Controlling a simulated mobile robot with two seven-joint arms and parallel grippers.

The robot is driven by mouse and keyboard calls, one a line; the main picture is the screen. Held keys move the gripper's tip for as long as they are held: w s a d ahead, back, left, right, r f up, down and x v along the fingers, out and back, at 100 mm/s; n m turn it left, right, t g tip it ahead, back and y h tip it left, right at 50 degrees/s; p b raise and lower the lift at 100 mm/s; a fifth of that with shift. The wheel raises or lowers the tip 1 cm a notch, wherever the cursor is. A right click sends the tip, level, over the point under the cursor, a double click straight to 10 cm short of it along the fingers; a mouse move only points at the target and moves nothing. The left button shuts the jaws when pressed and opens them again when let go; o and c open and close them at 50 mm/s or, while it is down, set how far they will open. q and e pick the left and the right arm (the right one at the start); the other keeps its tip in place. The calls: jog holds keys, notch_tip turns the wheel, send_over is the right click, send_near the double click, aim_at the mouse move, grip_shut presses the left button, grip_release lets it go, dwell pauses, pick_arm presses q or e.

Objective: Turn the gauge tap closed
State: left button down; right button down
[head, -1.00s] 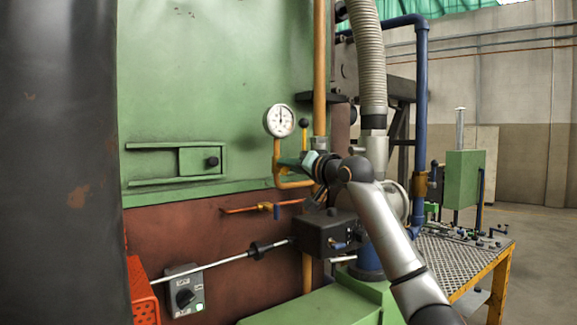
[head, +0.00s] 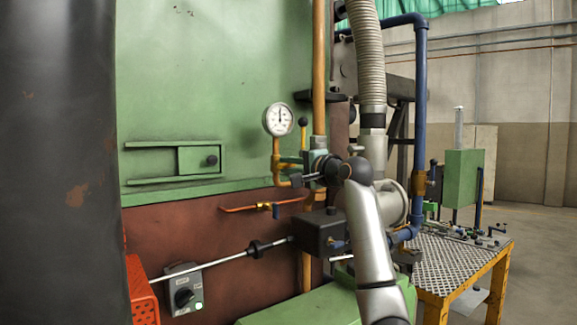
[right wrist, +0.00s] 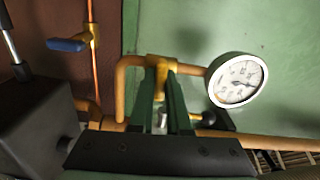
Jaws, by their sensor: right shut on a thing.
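The pressure gauge (head: 278,120) has a white dial and sits on a yellow pipe (head: 276,149) in front of the green furnace wall. In the right wrist view the gauge (right wrist: 238,80) is right of the brass tap body (right wrist: 160,66) on the bent pipe. My right gripper (head: 289,161) is at the pipe just below the gauge. In the wrist view its green fingers (right wrist: 160,100) are shut on a small grey metal piece at the tap, which looks like the tap handle. The fingers hide most of it. My left gripper is not in view.
A blue-handled valve (head: 277,211) sits on the thin orange pipe below. A black-knobbed lever (head: 303,123) stands right of the gauge. A dark box (head: 322,234) with a rod lies below my arm. A mesh-topped table (head: 450,262) stands at right.

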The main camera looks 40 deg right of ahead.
jog(key=shift+m, duration=0.6)
jog(key=c, duration=0.9)
grip_release()
jog(key=shift+s, duration=0.1)
jog(key=shift+s+b, duration=0.3)
jog(key=shift+s+a+b, duration=0.25)
jog(key=shift+s+b, duration=0.4)
jog(key=shift+s, duration=1.3)
jog(key=shift+s+a+b, duration=0.2)
jog(key=shift+s+b, duration=0.5)
jog(key=shift+s, duration=1.25)
jog(key=shift+s+a+b, duration=0.25)
jog(key=shift+s+b, duration=0.4)
jog(key=shift+s, duration=1.3)
